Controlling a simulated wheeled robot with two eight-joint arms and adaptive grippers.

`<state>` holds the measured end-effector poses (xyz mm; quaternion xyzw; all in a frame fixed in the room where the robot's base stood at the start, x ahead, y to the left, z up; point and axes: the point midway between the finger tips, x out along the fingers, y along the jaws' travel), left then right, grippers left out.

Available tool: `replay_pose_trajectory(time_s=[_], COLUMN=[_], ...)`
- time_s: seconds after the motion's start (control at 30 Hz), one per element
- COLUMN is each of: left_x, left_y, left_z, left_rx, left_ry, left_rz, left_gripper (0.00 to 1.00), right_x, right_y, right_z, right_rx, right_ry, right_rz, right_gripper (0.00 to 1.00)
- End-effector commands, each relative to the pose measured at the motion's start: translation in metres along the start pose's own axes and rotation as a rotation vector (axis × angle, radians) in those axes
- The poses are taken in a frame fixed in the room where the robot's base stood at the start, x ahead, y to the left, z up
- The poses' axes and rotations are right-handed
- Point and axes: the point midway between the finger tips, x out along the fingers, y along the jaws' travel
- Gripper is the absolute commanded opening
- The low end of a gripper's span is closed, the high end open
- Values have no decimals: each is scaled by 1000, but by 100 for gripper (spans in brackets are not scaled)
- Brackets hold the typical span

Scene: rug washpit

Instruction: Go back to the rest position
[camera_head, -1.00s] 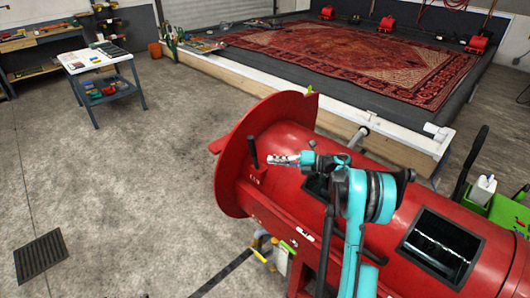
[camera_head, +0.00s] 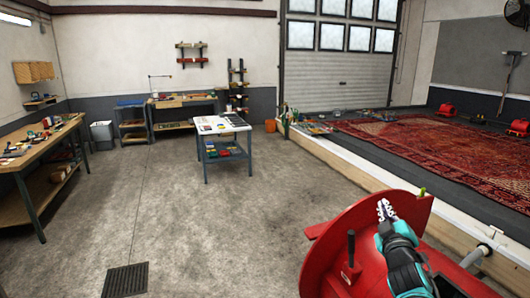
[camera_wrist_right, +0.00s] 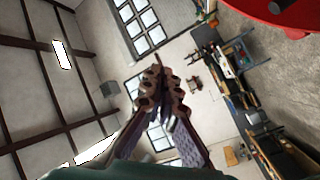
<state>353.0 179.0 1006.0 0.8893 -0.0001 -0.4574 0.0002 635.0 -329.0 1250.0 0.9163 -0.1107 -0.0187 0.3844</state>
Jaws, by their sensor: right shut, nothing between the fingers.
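My right gripper (camera_head: 386,210) is in the lower right of the head view, in front of the red drum machine (camera_head: 350,240). Its fingers are shut and empty, pointing up and away from me. In the right wrist view the gripper (camera_wrist_right: 155,75) shows with its fingers together, against the wall and the windows. The red machine's edge shows at the top right of that view. My left gripper is not in view.
A cart (camera_head: 222,124) with bottles and trays stands mid-floor. A workbench (camera_head: 45,150) runs along the left wall. A patterned rug (camera_head: 440,150) lies in the raised washpit at right. A floor drain (camera_head: 126,280) is at lower left. The concrete floor between is clear.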

Motion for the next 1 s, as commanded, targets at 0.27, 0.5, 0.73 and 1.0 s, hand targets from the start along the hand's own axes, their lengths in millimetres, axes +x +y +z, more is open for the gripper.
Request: replay_pose_trajectory(time_s=[0.27,0.5,0.73,1.0], left_x=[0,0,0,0], left_y=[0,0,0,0], left_z=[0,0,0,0], left_rx=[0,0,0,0], left_ry=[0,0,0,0], left_rz=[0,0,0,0], left_gripper=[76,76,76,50], right_x=[-160,-280,-320,-321], right_y=[-110,-197,-223,-223], right_z=[62,92,99,99], right_rx=[411,580,619,620], right_ry=[-483,-767,-857,-858], right_rz=[-257,-498,-584,-584], right_gripper=[0,0,0,0])
